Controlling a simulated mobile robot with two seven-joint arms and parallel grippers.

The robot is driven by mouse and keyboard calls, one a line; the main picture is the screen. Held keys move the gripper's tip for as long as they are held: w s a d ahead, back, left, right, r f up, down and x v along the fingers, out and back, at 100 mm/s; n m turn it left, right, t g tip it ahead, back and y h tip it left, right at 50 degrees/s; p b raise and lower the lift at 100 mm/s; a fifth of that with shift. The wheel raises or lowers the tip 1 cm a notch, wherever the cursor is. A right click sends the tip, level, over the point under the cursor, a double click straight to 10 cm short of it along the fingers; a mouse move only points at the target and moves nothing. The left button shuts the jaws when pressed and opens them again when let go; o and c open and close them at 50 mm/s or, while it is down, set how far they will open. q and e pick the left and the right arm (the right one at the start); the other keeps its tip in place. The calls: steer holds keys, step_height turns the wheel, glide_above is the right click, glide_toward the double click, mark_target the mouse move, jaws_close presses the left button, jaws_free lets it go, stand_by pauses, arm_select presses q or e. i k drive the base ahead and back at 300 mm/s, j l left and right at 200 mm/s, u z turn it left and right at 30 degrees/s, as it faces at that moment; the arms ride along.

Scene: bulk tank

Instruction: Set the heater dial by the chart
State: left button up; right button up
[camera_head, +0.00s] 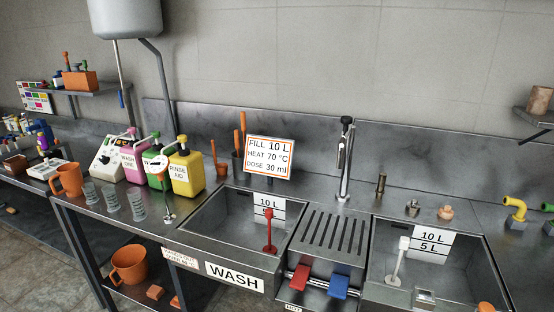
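A chart sign (269,157) stands behind the left sink and reads FILL 10 L, HEAT 70 °C, DOSE 30 ml. A white sloped box (106,160) with dark markings stands at the left of the bottle row; it may carry the heater dial, but its face is too small to read. I cannot tell any dial's setting. Neither of my grippers is in view.
The left sink (225,225) and right sink (385,245) flank a ribbed drainer (335,232). Pink (131,162) and yellow (186,174) bottles, clear cups (112,199) and an orange jug (68,180) crowd the left counter.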

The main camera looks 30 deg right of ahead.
mark_target(105, 159)
steer(key=i+j+u, duration=0.55)
steer(key=i, duration=0.4)
steer(key=i+j+u, duration=0.3)
steer(key=i, duration=0.25)
steer(key=i+u, duration=0.3)
steer(key=i, duration=0.2)
steer(key=i+j+z, duration=0.1)
steer(key=i+z, duration=0.3)
steer(key=i, duration=0.15)
steer(key=i+j+z, duration=0.25)
steer(key=i+z, duration=0.15)
steer(key=i+j+z, duration=0.25)
steer(key=z, duration=0.25)
steer(key=i+j+z, duration=0.45)
steer(key=k+l, duration=0.05)
